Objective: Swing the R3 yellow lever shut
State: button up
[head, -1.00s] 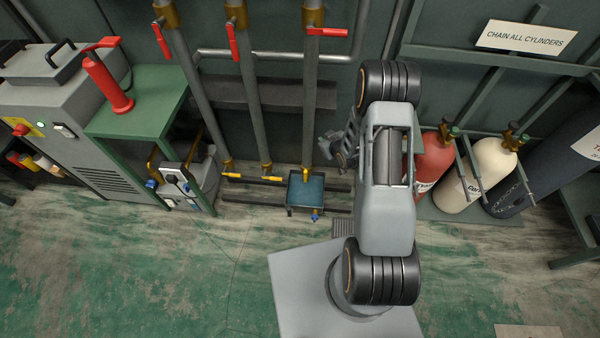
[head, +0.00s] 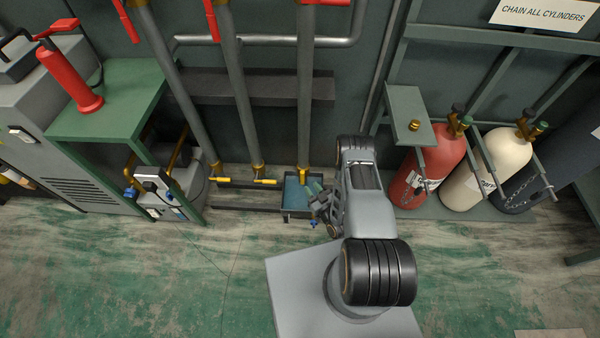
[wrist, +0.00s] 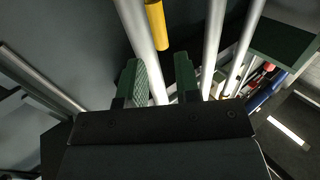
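Three grey pipes end low on the wall with yellow levers. The left lever (head: 220,180) and the middle lever (head: 264,181) point sideways. The lever on the right pipe (head: 303,178) appears to point outward, over a blue tray (head: 296,200). I can read no R3 label. My gripper (head: 317,192) is low beside the tray, to the right of that lever. In the wrist view, my gripper (wrist: 159,75) is open and empty, its green pads apart. One yellow lever (wrist: 156,25) lies ahead, in line with the gap, alongside a pipe; I see no contact.
Red levers (head: 212,22) sit higher on the pipes. A green bench (head: 110,100) with a red cylinder stands left. Chained red (head: 435,165) and cream (head: 495,165) cylinders stand right, beside a small green shelf (head: 405,110). The floor at front left is clear.

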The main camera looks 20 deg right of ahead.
aim_at(302, 177)
jog(key=b+x, duration=0.2)
jog(key=x, duration=0.7)
jog(key=shift+w, duration=0.35)
jog(key=shift+c, duration=0.5)
grip_shut()
